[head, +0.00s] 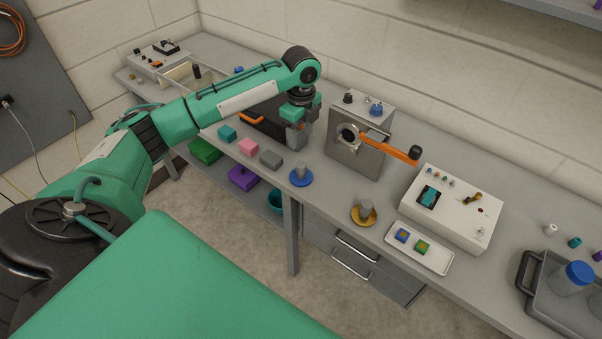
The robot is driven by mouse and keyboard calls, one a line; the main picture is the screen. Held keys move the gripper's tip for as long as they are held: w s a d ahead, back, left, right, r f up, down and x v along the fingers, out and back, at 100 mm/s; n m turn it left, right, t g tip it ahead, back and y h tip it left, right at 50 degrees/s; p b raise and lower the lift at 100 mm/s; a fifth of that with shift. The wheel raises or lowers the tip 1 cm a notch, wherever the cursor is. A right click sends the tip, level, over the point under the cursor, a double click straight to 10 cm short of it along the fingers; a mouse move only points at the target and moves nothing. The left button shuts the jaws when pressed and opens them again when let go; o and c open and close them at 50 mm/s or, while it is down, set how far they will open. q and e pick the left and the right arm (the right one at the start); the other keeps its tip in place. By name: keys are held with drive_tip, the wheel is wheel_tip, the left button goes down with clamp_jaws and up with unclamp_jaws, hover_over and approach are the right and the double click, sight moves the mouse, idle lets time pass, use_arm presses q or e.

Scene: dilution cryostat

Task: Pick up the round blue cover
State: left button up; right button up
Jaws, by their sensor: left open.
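The round blue cover (301,181) is a flat blue disc with a grey upright knob. It lies near the front edge of the bench, left of the grey box with the orange lever. My left gripper (296,141) points down from the arm above, behind and above the blue cover in the picture. Its jaws are open, and it is apart from the cover. I see nothing held in it. My right gripper is out of view.
A yellow disc with a grey knob (364,213) lies to the right, near a white tray (431,257) with two small blocks. The grey box (357,150) and its orange lever (392,145) stand right of my gripper. Pink (249,147) and grey blocks (271,159) lie left.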

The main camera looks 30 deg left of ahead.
sight(301, 164)
use_arm(q)
wheel_tip(301, 164, down, 7)
drive_tip(key=shift+f+p, duration=0.1)
drive_tip(key=shift+p, duration=0.3)
drive_tip(key=f, duration=0.1)
drive_tip(key=f+p, duration=0.1)
drive_tip(key=f, duration=0.1)
drive_tip(key=s+f, duration=0.1)
drive_tip(key=shift+d+f, duration=0.25)
drive_tip(key=shift+f, duration=0.5)
drive_tip(key=c, duration=1.1)
drive_tip(key=shift+r, duration=0.2)
drive_tip(key=shift+c, duration=0.2)
wheel_tip(301, 164, up, 20)
drive_tip(key=b, duration=0.2)
drive_tip(key=shift+d+f, duration=0.1)
drive_tip(key=shift+f, duration=0.1)
